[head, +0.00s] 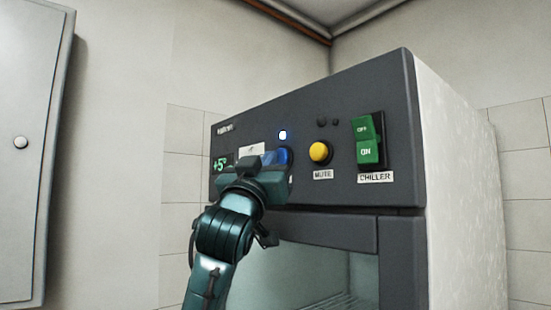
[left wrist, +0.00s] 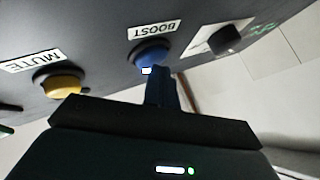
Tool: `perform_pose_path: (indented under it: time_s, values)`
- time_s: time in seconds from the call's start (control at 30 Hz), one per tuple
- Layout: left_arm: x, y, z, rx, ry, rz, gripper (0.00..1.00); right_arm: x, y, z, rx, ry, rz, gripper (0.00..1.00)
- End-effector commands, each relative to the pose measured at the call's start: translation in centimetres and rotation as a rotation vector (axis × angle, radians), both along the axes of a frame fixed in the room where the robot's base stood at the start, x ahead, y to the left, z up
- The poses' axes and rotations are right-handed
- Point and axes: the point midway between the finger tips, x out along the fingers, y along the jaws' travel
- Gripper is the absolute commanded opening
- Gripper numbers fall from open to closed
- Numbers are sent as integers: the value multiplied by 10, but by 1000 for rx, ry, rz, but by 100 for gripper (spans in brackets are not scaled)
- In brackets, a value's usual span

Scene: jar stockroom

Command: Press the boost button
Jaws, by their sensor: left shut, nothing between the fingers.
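The blue boost button (left wrist: 152,52) sits on the dark front panel of the chiller, beside its upside-down BOOST label (left wrist: 154,29) in the left wrist view. In the head view, only part of the button (head: 283,156) shows behind my gripper. A small lamp (head: 283,135) above it glows bluish white. My left gripper (left wrist: 160,82) is shut and empty, its fingertips close to the button. I cannot tell whether they touch it. In the head view my left gripper (head: 270,163) covers the panel around the button. My right gripper is not in view.
The yellow mute button (head: 320,152) is right of the boost button, with the green chiller switch (head: 368,141) farther right. A +5° display (head: 220,164) is at the left. A black knob (left wrist: 224,40) sits beside the boost button. A grey wall cabinet (head: 30,150) stands far left.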

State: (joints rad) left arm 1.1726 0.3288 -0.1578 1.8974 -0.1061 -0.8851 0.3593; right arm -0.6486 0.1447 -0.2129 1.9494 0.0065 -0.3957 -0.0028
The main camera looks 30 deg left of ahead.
Motion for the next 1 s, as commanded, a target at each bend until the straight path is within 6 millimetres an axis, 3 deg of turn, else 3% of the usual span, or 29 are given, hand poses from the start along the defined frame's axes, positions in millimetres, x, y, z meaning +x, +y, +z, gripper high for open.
perform_pose_path:
  time_s: [1.0]
  values:
    - [-24,11,-1,0,-1,1,0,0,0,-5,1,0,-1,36]
